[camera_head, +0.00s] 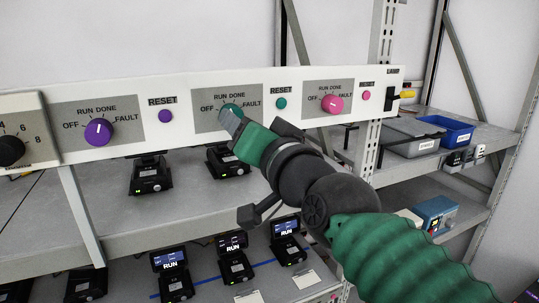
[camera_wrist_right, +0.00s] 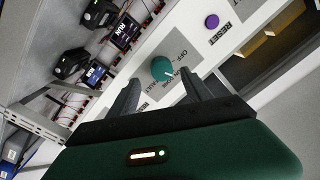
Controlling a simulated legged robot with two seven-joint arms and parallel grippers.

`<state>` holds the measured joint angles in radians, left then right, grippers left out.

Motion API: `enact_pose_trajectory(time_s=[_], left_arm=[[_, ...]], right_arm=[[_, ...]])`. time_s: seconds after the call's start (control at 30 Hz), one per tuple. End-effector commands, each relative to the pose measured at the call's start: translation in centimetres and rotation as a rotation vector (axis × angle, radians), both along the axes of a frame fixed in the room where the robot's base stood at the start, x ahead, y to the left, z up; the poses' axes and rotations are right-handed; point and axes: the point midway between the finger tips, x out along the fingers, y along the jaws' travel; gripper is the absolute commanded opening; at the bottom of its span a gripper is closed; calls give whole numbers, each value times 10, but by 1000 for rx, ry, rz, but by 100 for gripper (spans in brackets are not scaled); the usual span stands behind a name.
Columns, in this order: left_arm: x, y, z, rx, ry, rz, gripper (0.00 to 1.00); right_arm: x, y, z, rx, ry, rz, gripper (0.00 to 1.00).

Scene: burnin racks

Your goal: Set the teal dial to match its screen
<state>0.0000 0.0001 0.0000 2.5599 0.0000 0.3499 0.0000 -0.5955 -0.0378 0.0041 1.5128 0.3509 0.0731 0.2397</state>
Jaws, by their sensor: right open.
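The teal dial (camera_head: 231,111) sits on the white rack panel, on a grey plate marked OFF, RUN, DONE, FAULT. My right gripper (camera_head: 257,124) is in front of it, open and empty, partly covering the dial and its plate. In the right wrist view the teal dial (camera_wrist_right: 162,68) lies just beyond the open fingertips (camera_wrist_right: 160,78), apart from them. Its white pointer mark is small, and I cannot tell its exact label. Below, a small screen (camera_head: 233,241) reads RUN; the upper-shelf device (camera_head: 229,164) under the dial has its screen partly hidden. My left gripper is not in view.
A purple dial (camera_head: 98,131) is left of the teal one and a pink dial (camera_head: 332,104) is right. A teal RESET button (camera_head: 281,104) sits close to my right gripper. Other RUN screens stand on the lower shelf. A blue bin (camera_head: 446,130) is at right.

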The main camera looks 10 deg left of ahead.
Motion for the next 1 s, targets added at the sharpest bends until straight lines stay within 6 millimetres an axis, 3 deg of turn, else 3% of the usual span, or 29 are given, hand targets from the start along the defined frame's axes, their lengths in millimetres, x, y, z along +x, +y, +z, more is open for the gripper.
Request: enact_pose_trajectory(time_s=[0.3, 0.4, 0.6, 1.0], left_arm=[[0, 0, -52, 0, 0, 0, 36], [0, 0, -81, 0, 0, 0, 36], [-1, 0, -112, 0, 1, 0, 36], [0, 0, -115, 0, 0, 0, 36]], right_arm=[[-79, -59, -10, 3, -6, -4, 58], [-83, -61, -16, 2, -3, 1, 58], [-94, -69, -11, 1, -2, 1, 58], [-100, -72, -4, 0, 0, -1, 58]])
